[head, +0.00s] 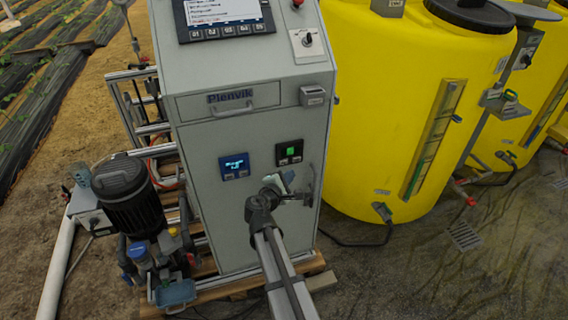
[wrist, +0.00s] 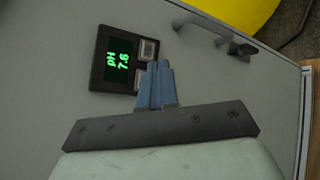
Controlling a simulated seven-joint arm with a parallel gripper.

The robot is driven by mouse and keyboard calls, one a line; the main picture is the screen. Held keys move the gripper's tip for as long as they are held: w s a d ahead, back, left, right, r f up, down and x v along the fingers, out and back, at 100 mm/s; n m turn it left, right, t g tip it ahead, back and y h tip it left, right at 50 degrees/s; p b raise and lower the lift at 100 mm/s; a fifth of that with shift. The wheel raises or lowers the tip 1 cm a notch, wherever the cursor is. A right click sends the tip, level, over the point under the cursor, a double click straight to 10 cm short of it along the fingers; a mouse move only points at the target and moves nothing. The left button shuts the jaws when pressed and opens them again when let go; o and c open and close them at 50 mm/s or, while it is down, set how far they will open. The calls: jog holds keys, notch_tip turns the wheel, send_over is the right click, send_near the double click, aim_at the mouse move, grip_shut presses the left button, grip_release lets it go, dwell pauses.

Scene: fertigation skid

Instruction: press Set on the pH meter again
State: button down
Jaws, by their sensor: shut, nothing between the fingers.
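The pH meter (wrist: 101,72) is a small black panel on the grey cabinet front. In the wrist view its green digits read pH 7.6, turned sideways. Two pale buttons sit along its right side there, an upper button (wrist: 148,48) and a lower button (wrist: 140,76); their labels are too small to read. In the head view the meter (head: 289,152) shows a small green display. My gripper (wrist: 159,66) is shut and empty, its blue fingertips beside the buttons and partly covering the lower one. I cannot tell whether they touch it. In the head view my gripper (head: 284,180) is below the meter.
A similar meter with a blue display (head: 234,166) is left of the pH meter. A door handle (wrist: 198,24) projects from the cabinet (wrist: 50,70) close to my gripper. A screen (head: 225,18) tops the cabinet. A yellow tank (head: 375,100) stands right, a black motor (head: 128,195) left.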

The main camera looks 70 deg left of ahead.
jog(key=shift+d, duration=1.15)
